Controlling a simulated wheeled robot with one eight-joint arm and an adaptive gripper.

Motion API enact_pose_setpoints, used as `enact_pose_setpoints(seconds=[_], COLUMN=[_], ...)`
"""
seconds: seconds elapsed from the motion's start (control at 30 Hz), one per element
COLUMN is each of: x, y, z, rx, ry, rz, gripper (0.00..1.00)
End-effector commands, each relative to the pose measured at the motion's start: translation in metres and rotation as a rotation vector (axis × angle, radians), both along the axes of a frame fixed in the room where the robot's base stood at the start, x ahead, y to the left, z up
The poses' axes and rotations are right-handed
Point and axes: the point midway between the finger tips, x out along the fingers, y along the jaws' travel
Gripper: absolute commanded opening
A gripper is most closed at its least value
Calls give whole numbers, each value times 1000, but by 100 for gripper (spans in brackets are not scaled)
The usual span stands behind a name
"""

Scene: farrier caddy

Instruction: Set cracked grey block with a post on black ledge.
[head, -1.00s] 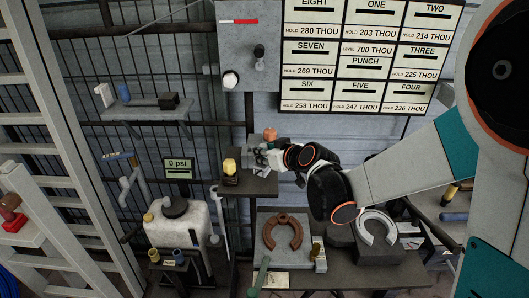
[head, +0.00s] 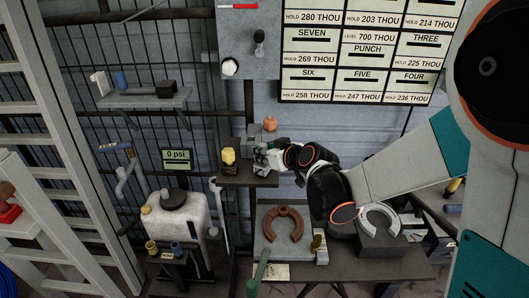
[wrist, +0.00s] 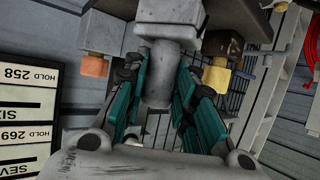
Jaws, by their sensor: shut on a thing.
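My gripper (wrist: 160,100) is shut on the post (wrist: 160,75) of the grey block (wrist: 167,12), with teal fingers on both sides. The block shows at the top of the wrist view, which is upside down. In the head view my gripper (head: 266,157) is at the black ledge (head: 247,180), near its right side. The held block is mostly hidden there by my gripper. Its cracks are not clear, and I cannot tell whether its underside touches the ledge.
A dark block with a yellow top (head: 229,158) stands on the ledge's left. A grey block with an orange knob (head: 270,125) stands behind my gripper. Both flank the held block in the wrist view. A bench (head: 375,265) with horseshoes lies below; a grey shelf (head: 140,98) hangs left.

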Motion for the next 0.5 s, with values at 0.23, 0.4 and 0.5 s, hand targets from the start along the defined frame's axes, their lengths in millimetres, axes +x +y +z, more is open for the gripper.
enact_pose_setpoints(seconds=[0.23,0.4,0.5], x=[0,0,0], y=[0,0,0], z=[-4,-6,-8], rx=[0,0,0], ry=[0,0,0], rz=[0,0,0], gripper=[0,0,0])
